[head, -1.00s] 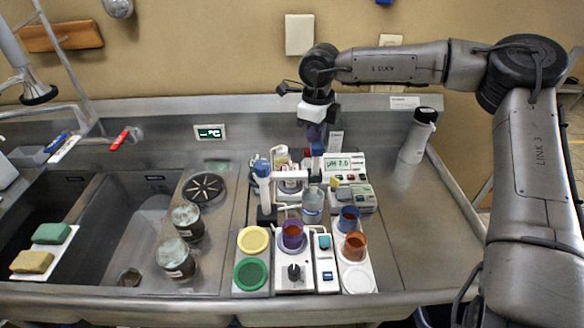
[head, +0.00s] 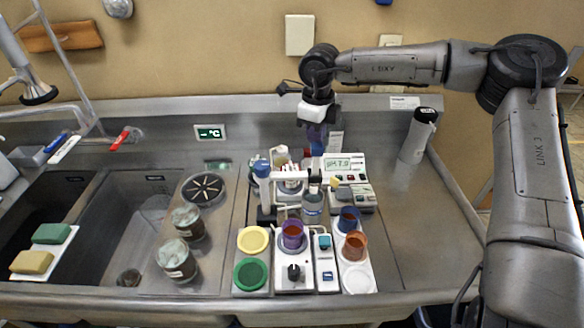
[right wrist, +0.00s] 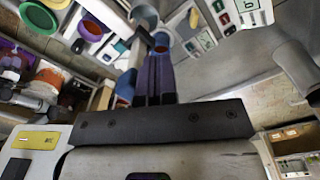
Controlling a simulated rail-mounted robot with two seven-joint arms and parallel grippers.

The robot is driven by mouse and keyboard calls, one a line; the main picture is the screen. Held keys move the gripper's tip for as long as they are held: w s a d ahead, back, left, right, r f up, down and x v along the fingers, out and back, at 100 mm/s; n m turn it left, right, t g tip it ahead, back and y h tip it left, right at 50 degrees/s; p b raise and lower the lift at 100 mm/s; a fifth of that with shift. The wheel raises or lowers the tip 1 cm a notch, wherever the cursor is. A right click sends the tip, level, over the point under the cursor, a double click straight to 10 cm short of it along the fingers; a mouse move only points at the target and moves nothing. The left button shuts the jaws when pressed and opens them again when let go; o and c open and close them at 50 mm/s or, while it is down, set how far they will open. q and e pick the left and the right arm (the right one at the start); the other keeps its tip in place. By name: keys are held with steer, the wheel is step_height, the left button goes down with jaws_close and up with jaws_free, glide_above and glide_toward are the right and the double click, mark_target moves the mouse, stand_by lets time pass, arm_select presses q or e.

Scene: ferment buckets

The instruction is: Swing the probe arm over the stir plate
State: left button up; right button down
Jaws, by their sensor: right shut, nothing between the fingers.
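The probe arm (head: 290,174) is a white bar reaching right from a post with a blue top at the back of the bench cluster. Its right end lies just below my right gripper (head: 317,138), whose dark purple fingers point down and are closed with nothing between them. The fingers also show in the right wrist view (right wrist: 155,72), beside a pale bar with a blue end. I cannot tell whether they touch the arm. The stir plate (head: 293,277) is a white box with a black knob, in front of the arm. A purple beaker (head: 292,236) stands on it. My left gripper is out of view.
A pH meter (head: 345,166) stands right of the fingers. A clear bottle (head: 313,207) is behind the stir plate. Blue (head: 348,220) and orange (head: 355,245) beakers stand to its right, yellow (head: 254,240) and green (head: 251,273) discs to its left.

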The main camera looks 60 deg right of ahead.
mark_target(320, 146)
steer(key=shift+s+a, duration=0.1)
stand_by(0.3)
steer(key=shift+s+a+b, duration=0.75)
steer(key=shift+s+a, duration=0.3)
steer(key=shift+s, duration=0.05)
steer(key=shift+a, duration=0.1)
steer(key=shift+s+a+b, duration=0.35)
steer(key=shift+a+b, duration=0.05)
steer(key=shift+s+a+b, duration=0.45)
steer(key=shift+s+a, duration=0.1)
steer(key=shift+a, duration=0.35)
